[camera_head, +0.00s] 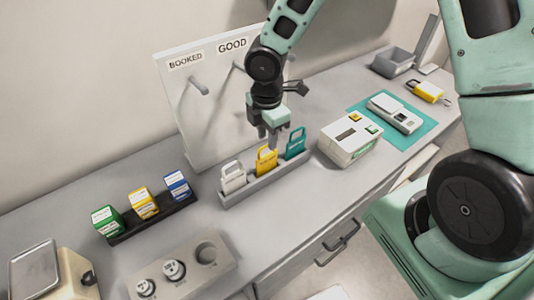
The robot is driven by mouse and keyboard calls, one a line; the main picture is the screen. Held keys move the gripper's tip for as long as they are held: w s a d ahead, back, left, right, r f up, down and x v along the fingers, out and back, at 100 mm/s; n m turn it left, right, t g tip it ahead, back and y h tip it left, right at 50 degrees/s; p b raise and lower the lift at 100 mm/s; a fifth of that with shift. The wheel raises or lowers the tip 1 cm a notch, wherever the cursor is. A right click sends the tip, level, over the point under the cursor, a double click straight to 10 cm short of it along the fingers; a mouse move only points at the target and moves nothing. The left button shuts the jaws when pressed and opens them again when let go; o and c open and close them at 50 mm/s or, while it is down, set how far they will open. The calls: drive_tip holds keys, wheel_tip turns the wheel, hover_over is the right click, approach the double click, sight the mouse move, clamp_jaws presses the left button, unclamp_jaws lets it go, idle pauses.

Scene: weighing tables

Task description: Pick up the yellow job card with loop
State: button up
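The yellow job card with loop (267,162) stands upright in the middle of a grey rack (240,198), between a white looped card (233,179) and a teal looped card (295,145). My gripper (272,142) points down right at the top of the yellow card. Its fingertips overlap the card's loop in the picture. I cannot tell whether they touch it or how far apart they are. Part of the loop is hidden behind the fingers.
A white panel with pegs (195,120), marked BOOKED and GOOD, stands behind the rack. A boxy white device (350,138) sits close to the right. Green, yellow and blue boxes (145,204) stand at left. A weight block (185,272) is in front.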

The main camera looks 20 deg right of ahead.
sight(267, 163)
drive_tip(key=shift+w+f, duration=0.1)
drive_tip(key=shift+f, duration=0.15)
drive_tip(key=shift+s+a+f+p, duration=0.1)
drive_tip(key=shift+f+p, duration=0.25)
drive_tip(key=shift+f, duration=1.45)
drive_tip(key=shift+s+a+f+p, duration=0.1)
drive_tip(key=shift+f+p, duration=0.25)
drive_tip(key=shift+f, duration=1.4)
clamp_jaws()
